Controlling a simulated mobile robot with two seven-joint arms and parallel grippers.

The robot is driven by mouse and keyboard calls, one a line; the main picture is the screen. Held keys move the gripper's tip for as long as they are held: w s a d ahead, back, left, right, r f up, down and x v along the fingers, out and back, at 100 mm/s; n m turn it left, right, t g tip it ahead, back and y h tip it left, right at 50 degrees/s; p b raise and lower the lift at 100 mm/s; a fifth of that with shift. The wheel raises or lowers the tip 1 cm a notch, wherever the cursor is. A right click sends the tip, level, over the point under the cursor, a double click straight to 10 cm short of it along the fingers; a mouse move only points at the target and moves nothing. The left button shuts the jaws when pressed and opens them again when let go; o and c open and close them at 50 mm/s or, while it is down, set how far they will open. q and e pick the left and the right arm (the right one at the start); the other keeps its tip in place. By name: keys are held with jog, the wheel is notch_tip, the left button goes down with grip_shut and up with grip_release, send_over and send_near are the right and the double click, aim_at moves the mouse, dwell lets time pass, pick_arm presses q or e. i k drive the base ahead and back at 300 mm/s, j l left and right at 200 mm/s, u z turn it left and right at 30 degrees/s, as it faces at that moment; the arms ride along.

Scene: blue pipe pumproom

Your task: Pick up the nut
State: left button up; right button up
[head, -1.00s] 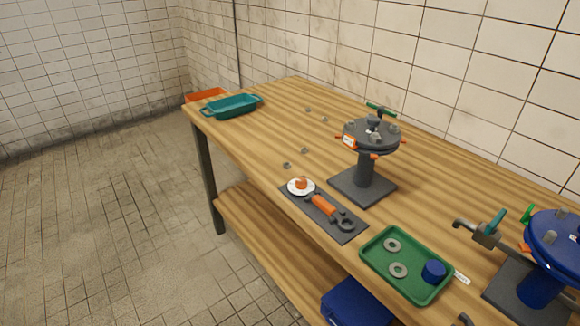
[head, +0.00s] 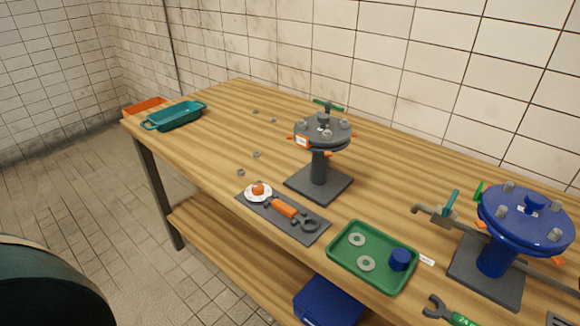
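Several small grey nuts lie loose on the wooden workbench (head: 215,135). One nut (head: 241,172) is nearest the front edge, left of the dark tool mat. Another nut (head: 257,154) lies just behind it. Two more small grey pieces, which look like nuts (head: 256,111) and (head: 273,120), lie farther back. They are too small to make out in detail. Neither of my grippers shows in the head view, so I cannot see whether they are open or shut.
A grey flange stand (head: 319,185) and a blue flange stand (head: 488,268) rise from the bench. A dark mat (head: 300,232) holds an orange-handled wrench. A green tray (head: 345,264) holds washers. Teal (head: 175,117) and orange (head: 146,105) bins sit at the far left.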

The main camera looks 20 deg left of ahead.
aim_at(240, 172)
jog(key=j+z, duration=0.4)
jog(key=k+j+z, duration=0.1)
jog(key=j+z, duration=0.25)
jog(key=j, duration=0.2)
